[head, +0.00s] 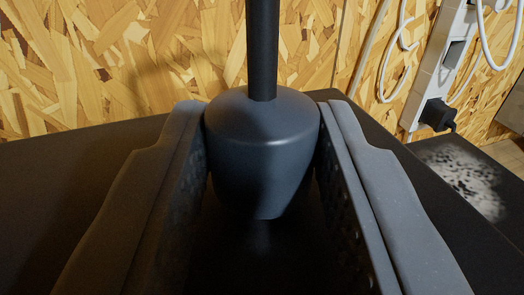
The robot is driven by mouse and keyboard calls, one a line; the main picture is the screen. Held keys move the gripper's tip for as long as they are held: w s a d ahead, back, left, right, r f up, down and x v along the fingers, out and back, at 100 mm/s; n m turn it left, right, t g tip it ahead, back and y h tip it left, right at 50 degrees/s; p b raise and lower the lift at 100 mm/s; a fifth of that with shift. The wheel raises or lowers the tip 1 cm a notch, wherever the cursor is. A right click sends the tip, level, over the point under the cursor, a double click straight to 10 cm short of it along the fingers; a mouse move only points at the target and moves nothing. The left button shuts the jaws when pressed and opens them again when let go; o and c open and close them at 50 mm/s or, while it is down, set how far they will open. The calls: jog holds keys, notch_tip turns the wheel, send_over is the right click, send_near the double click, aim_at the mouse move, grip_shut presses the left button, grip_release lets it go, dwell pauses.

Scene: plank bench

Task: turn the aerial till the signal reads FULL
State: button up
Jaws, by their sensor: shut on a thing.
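The aerial has a dark grey rounded base (262,140) and a black upright rod (262,50) rising from its top and out of the picture. My gripper (262,135) is shut on the aerial's base, with one jaw touching each side. The rod looks upright. The lower end of the base is in shadow between the jaws. No signal reading shows in this view.
A dark bench top (70,180) lies under my gripper. A chipboard wall (90,60) stands behind. At the right, a white power strip (440,70) with a black plug (437,115) and white cables hangs by the wall. A speckled patch (462,175) lies below it.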

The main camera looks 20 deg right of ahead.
jog(key=shift+r, duration=0.1)
dwell(0.6)
jog(key=o, duration=1)
jog(key=shift+c, duration=0.2)
jog(key=shift+b, duration=0.35)
